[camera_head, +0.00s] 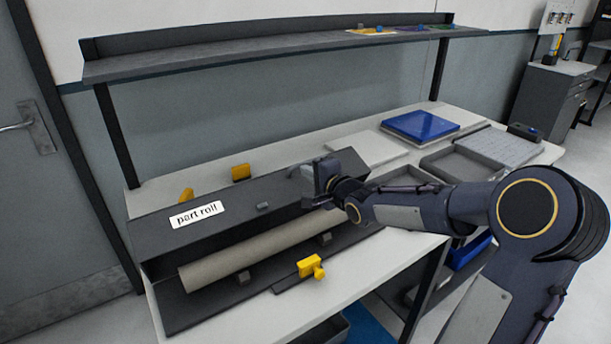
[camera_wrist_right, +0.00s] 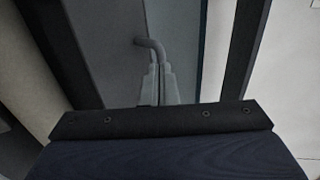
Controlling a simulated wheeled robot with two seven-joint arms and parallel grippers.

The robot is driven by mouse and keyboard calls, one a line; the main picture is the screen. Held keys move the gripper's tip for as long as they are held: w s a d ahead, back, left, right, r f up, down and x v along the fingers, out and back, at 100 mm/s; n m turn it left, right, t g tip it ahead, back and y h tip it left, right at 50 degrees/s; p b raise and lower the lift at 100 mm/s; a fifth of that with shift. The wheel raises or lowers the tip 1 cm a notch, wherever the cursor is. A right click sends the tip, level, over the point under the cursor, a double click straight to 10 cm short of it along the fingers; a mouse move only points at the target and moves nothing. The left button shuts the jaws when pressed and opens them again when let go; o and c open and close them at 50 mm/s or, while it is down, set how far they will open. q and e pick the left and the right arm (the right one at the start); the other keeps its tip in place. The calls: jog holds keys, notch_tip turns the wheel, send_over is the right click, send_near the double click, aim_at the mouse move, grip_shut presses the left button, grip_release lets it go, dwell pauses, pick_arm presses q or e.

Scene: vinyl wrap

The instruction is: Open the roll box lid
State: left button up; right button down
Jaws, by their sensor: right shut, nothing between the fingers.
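The dark roll box (camera_head: 170,310) lies along the near left of the bench. Its lid (camera_head: 255,200), with a white "part roll" label, is raised at the back, and the long beige roll (camera_head: 250,250) shows in the open front. My right gripper (camera_head: 305,171) is over the right end of the lid, shut with nothing held. My left gripper is out of view.
A yellow clamp-like piece (camera_head: 311,266) sits at the box's front edge, and another yellow piece (camera_head: 241,172) is behind the lid. Grey trays (camera_head: 455,163) and a blue tray (camera_head: 420,125) stand farther right. A shelf (camera_head: 250,52) spans above the bench.

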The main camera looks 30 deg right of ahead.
aim_at(298, 166)
jog(key=shift+w+f, duration=0.1)
jog(key=shift+w, duration=0.8)
jog(key=shift+w+a+r+p, duration=0.1)
jog(key=shift+w+r+p, duration=0.1)
jog(key=shift+p, duration=0.25)
jog(key=w+p, duration=0.1)
jog(key=w+r+g+p, duration=0.1)
jog(key=p, duration=0.1)
jog(key=shift+w+a+r+g, duration=0.1)
jog(key=shift+w+a+g, duration=0.05)
jog(key=shift+w+g, duration=0.2)
jog(key=w+g+p, duration=0.2)
jog(key=w, duration=0.1)
jog(key=w+f+g+p, duration=0.1)
jog(key=w+p, duration=0.1)
jog(key=shift+w+a, duration=0.2)
jog(key=shift+a, duration=0.05)
jog(key=shift+w+f+g, duration=0.25)
jog(key=shift+w+f, duration=0.05)
jog(key=shift+w, duration=0.1)
jog(key=shift+f, duration=0.1)
